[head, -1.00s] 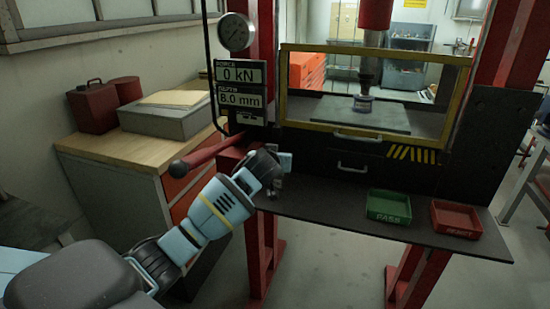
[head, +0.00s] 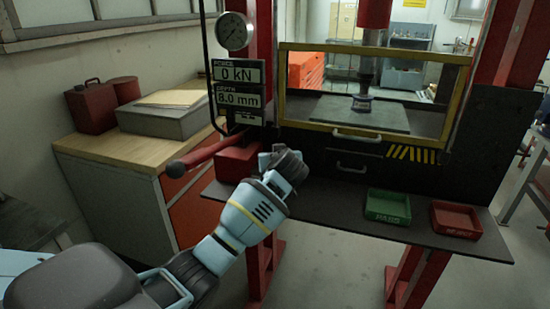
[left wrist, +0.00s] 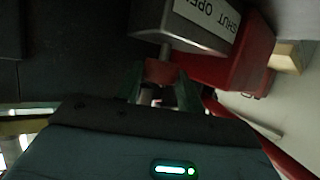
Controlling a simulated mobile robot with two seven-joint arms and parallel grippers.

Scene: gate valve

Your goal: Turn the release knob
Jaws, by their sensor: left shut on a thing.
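In the left wrist view a small dark red knob (left wrist: 161,73) sits on a short stem below a metal block with a SHUT/OPEN label (left wrist: 213,14). My left gripper (left wrist: 160,92) is shut on this knob, with one finger on each side of it. In the head view my left gripper (head: 272,158) is at the front of the press, just right of the red pump block (head: 238,163). The gripper and wrist hide the knob there. My right gripper is not in view.
A red pump lever (head: 200,155) sticks out left of my wrist. The press shelf (head: 335,205) holds a green PASS tray (head: 388,207) and a red REJECT tray (head: 457,219). The yellow-framed guard (head: 375,135) is above. A gauge (head: 234,31) and display reading 0 kN and 8.0 mm are upper left.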

